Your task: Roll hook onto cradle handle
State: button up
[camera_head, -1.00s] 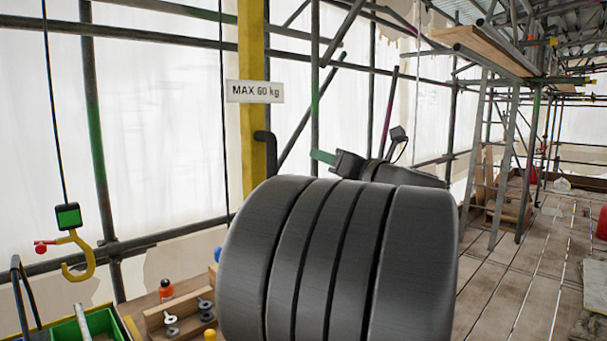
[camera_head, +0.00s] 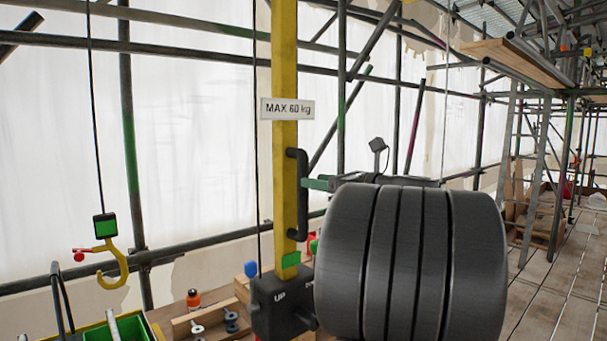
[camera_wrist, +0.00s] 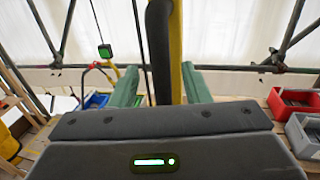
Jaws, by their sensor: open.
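The yellow hook (camera_head: 115,268) hangs on a dark cable under a green-faced block (camera_head: 105,227), at the left. A red-tipped piece sticks out to its left. The black arched cradle handle (camera_head: 62,297) stands lower left of the hook, apart from it in the picture, over a green-lined tray (camera_head: 97,331). My gripper (camera_wrist: 160,87) is open, with green fingers on either side of a black upright grip (camera_wrist: 159,45) on a yellow post. In the head view a green finger (camera_head: 318,184) is beside this grip (camera_head: 302,195). My dark arm hides the area to the right.
The yellow post (camera_head: 284,130) carries a "MAX 60 kg" sign (camera_head: 287,109) and a control box marked "UP" (camera_head: 283,304). Scaffold tubes line the back.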

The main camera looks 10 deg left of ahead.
jog(key=shift+p+x, duration=0.55)
jog(key=shift+x, duration=2)
grip_shut()
jog(key=s+a+b, duration=0.7)
jog(key=s+a, duration=0.1)
jog(key=s, duration=0.3)
jog(key=shift+a, duration=0.3)
